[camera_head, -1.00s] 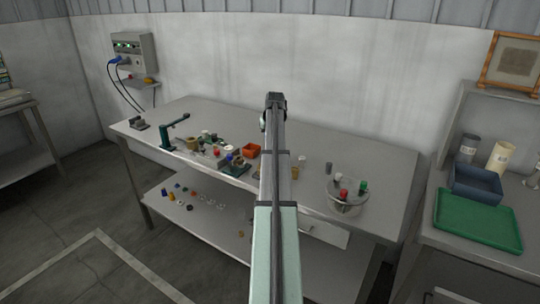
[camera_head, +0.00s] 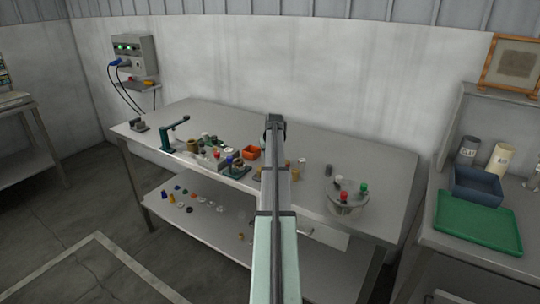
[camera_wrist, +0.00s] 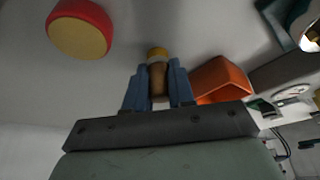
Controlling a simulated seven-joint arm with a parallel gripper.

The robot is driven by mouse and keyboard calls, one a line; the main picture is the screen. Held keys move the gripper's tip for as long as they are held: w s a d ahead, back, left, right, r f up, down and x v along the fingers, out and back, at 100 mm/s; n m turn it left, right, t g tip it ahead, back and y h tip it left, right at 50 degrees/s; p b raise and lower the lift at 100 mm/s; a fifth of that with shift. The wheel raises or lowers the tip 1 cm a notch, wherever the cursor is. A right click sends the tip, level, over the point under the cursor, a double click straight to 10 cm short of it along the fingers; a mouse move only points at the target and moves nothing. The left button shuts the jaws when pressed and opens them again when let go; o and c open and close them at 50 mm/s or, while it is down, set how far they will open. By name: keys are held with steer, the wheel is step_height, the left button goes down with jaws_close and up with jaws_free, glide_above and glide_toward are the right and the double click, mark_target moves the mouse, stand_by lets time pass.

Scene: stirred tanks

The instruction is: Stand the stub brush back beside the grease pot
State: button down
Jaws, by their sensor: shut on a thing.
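My gripper (camera_wrist: 158,85) shows in the wrist view with its blue fingers closed on a short brown piece with a yellow end (camera_wrist: 157,55), which looks like the stub brush. A round red pot with a yellow-tan top (camera_wrist: 80,28), likely the grease pot, is at the upper left of the wrist view, apart from the held piece. I cannot pick it out in the head view. There my own arm hides the fingers and the brush; only the wrist end shows above the bench.
An orange open box (camera_wrist: 222,80) is close to the right of my fingers; it also shows on the bench in the head view (camera_head: 250,152). Several small items and a green lever stand (camera_head: 168,136) are farther left. A round tank with coloured knobs (camera_head: 347,200) stands at the right. The bench's back is clear.

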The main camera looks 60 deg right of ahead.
steer(key=c, duration=1)
jaws_free()
steer(key=shift+f, duration=0.1)
steer(key=shift+o, duration=0.2)
steer(key=v, duration=1.2)
